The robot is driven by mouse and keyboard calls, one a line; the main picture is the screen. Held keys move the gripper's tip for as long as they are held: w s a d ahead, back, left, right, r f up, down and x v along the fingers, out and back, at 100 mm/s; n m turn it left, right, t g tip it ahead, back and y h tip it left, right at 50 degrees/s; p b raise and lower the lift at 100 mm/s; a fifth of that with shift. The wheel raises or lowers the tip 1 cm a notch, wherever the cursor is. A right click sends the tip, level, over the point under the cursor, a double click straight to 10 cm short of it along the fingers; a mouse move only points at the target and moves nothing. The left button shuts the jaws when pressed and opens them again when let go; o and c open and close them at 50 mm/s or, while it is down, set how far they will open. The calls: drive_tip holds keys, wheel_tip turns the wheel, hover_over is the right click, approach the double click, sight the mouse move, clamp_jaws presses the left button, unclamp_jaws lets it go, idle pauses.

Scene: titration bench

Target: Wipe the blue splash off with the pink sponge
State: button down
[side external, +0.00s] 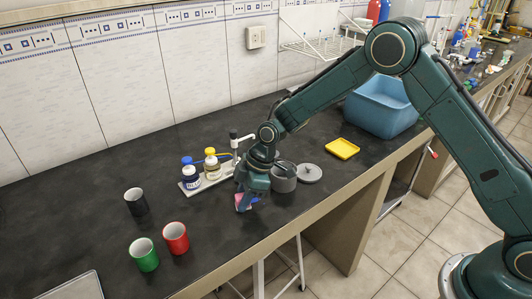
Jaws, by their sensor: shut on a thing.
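The pink sponge (241,203) is between the fingers of my gripper (246,202), low at the bench top near its front edge. My gripper points down and is shut on the sponge, hiding much of it. A small patch of blue (256,200) shows just right of the fingers, which looks like the blue splash. Most of it is hidden behind the gripper, so its full extent cannot be told. Whether the sponge touches the bench is not clear.
A tray (187,190) with capped bottles and a stand is left of my gripper. A grey pot (283,183) and a round grey lid (309,173) are close on the right. Black, red and green cups stand left. A yellow dish (342,148) and blue tub (378,112) are farther right.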

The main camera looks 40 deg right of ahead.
drive_tip(key=shift+a+r, duration=0.15)
drive_tip(key=shift+r, duration=3.9)
drive_tip(key=shift+w+a+r, duration=0.15)
drive_tip(key=shift+w+r, duration=0.25)
drive_tip(key=shift+r, duration=0.05)
wheel_tip(320, 180, up, 10)
hover_over(221, 194)
drive_tip(key=d, duration=0.1)
drive_tip(key=shift+s+d+r, duration=0.2)
drive_tip(key=shift+r, duration=0.45)
drive_tip(key=shift+f, duration=0.1)
wheel_tip(221, 194, down, 20)
drive_tip(key=shift+r, duration=0.1)
